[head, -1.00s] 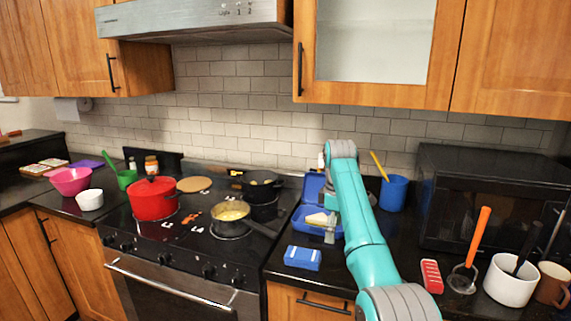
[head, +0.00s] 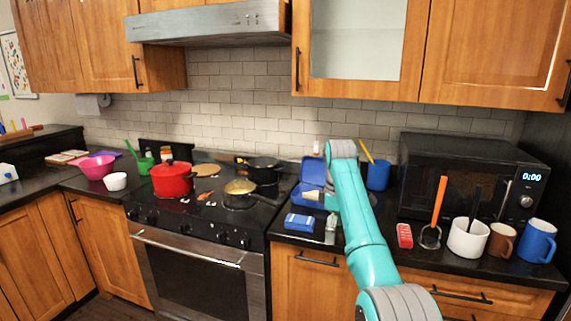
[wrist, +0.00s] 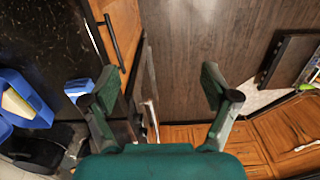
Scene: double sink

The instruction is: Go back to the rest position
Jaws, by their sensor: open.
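My gripper (head: 331,228) hangs at the end of my teal arm, near the front edge of the right counter. In the wrist view its two dark green fingers (wrist: 160,88) are spread apart with nothing between them. Below them I see floor and cabinet fronts. An open blue box (head: 313,172) with a pale yellow wedge (head: 312,195) in it stands behind my gripper. The box also shows at the left of the wrist view (wrist: 38,118). My arm hides part of the box.
A small blue container (head: 299,222) lies left of my gripper, a red item (head: 404,235) to the right. The stove (head: 195,255) carries a red pot (head: 171,180) and pans. A microwave (head: 460,175), a white pot (head: 467,240) and a blue mug (head: 537,241) stand at right.

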